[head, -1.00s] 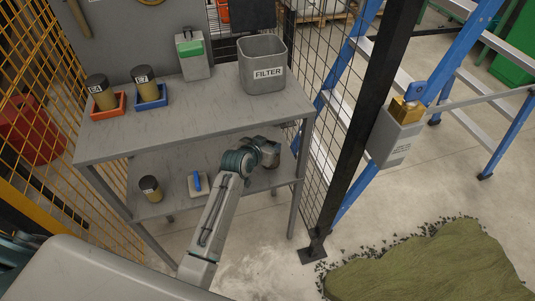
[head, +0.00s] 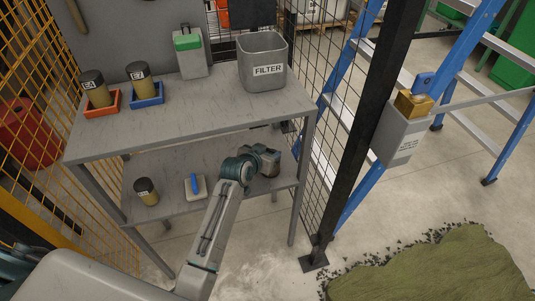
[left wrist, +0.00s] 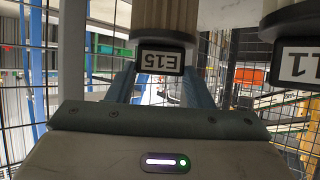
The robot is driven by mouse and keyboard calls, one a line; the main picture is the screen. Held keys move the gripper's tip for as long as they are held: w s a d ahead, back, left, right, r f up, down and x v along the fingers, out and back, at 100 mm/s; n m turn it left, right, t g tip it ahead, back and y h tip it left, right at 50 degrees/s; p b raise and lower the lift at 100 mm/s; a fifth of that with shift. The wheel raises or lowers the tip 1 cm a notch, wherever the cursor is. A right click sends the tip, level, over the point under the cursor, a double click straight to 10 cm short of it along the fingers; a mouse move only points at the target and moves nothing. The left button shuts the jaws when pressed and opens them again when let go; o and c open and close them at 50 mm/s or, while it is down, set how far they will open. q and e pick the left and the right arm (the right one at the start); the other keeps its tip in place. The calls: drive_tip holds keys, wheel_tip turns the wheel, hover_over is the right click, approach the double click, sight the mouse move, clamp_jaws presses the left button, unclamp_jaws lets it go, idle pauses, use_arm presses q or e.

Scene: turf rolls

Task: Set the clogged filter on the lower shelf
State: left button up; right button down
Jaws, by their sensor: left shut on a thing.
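My left gripper (head: 270,163) is at the right part of the lower shelf (head: 225,203). In the left wrist view, which looks upside down, its two blue-grey fingers are shut on a ribbed tan filter (left wrist: 165,18) with a black cap. The cap's label reads E15, inverted. From the head the gripper hides this filter, and I cannot tell whether its base touches the shelf. A second capped filter (left wrist: 295,45) is close by at the right of the left wrist view, its label partly cut off. My right gripper is not in view.
A canister (head: 146,191) and a blue-handled tool (head: 195,187) are on the lower shelf. The upper shelf (head: 185,125) holds a bin marked FILTER (head: 263,62), a green-topped box (head: 190,52), and canisters in an orange tray (head: 102,110) and a blue tray (head: 147,100). A black post (head: 345,160) stands right.

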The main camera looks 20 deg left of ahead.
use_arm(q)
drive_tip(key=o, duration=1.3)
drive_tip(key=shift+f, duration=0.1)
drive_tip(key=v, duration=1.2)
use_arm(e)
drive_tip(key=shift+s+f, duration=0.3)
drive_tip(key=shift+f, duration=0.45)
